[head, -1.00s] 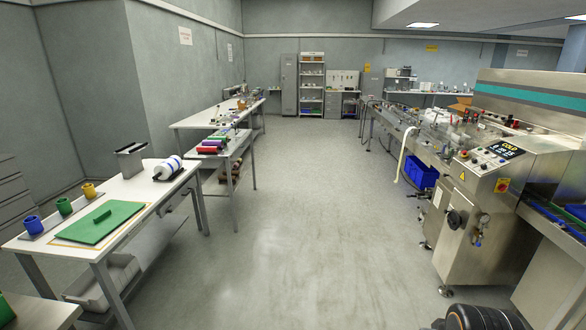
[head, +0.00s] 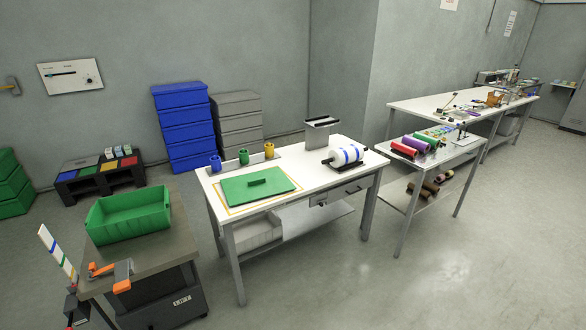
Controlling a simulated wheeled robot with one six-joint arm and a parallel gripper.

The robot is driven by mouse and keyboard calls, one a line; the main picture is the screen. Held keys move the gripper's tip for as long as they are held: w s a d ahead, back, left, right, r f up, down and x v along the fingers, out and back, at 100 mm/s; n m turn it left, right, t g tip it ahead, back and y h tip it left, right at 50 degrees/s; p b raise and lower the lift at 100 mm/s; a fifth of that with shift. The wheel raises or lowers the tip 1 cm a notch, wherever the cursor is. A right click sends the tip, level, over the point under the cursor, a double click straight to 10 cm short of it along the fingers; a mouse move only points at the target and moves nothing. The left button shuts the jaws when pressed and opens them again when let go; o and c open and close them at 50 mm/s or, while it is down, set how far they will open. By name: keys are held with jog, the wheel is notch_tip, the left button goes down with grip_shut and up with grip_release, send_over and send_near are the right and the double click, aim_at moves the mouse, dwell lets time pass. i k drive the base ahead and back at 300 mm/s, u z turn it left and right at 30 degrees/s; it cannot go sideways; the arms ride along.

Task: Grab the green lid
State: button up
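The green lid (head: 240,191) is a flat rectangular panel with a raised bar handle (head: 257,182) on top. It lies flat on the left part of the white table (head: 312,167), on a yellow-outlined area. Its whole top is visible and nothing covers it. An open green bin (head: 129,216) stands on a grey-topped cart to the left of the table. My gripper is not in view.
Blue, green and yellow cups (head: 243,157) stand behind the lid. A roll with blue bands (head: 346,155) and a metal holder (head: 321,131) are to its right. An orange-handled tool (head: 111,272) lies on the cart (head: 160,253). The floor before the table is clear.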

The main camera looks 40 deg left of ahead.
aim_at(251, 186)
jog(key=u, duration=0.7)
jog(key=i, duration=1.3)
jog(key=u, duration=2.2)
jog(key=i, duration=1.5)
jog(key=u, duration=0.8)
jog(key=i, duration=0.35)
